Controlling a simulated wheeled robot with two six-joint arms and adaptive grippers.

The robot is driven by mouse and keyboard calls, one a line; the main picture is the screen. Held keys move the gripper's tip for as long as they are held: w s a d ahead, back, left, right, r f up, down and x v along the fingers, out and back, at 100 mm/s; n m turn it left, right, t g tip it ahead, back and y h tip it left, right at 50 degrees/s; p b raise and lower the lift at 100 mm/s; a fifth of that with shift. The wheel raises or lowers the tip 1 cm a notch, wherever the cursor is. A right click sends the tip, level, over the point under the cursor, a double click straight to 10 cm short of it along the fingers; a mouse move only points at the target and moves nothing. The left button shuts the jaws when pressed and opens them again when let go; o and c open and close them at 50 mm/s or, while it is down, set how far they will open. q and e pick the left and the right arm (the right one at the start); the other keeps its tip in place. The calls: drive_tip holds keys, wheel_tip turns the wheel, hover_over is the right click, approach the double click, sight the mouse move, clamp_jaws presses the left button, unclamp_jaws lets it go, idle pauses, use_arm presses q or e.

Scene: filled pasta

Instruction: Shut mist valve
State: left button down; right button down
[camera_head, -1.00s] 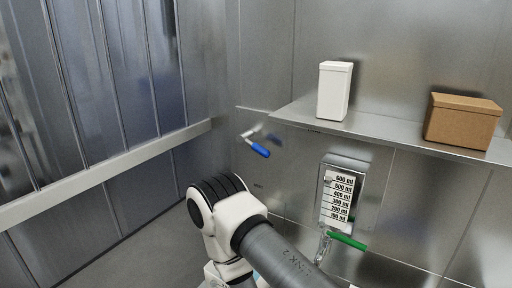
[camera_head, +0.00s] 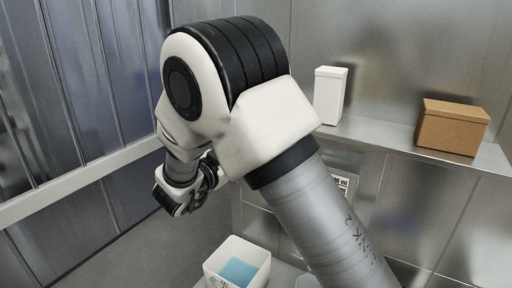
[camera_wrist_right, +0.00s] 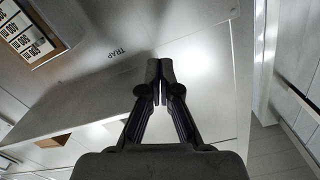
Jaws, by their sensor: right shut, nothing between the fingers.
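My right arm crosses the middle of the head view and hides the wall stretch where the valve levers are; no valve handle shows now. The right gripper (camera_wrist_right: 160,75) is shut and empty in the wrist view, its fingertips together in front of the steel wall. A "TRAP" label (camera_wrist_right: 118,51) is on the wall, left of and above the fingertips. My left gripper is out of view.
A metal shelf (camera_head: 385,132) on the back wall carries a white box (camera_head: 329,95) and a brown box (camera_head: 451,127). A white container with blue contents (camera_head: 262,274) stands low at the bottom. A pale rail (camera_head: 75,181) runs along the left wall.

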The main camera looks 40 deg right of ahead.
drive_tip(key=w+d+f+p, duration=0.4)
drive_tip(key=w+d+p, duration=0.1)
drive_tip(key=d, duration=0.5)
drive_tip(key=shift+f+p, duration=0.2)
drive_tip(key=shift+p, duration=0.3)
drive_tip(key=shift+s, duration=0.1)
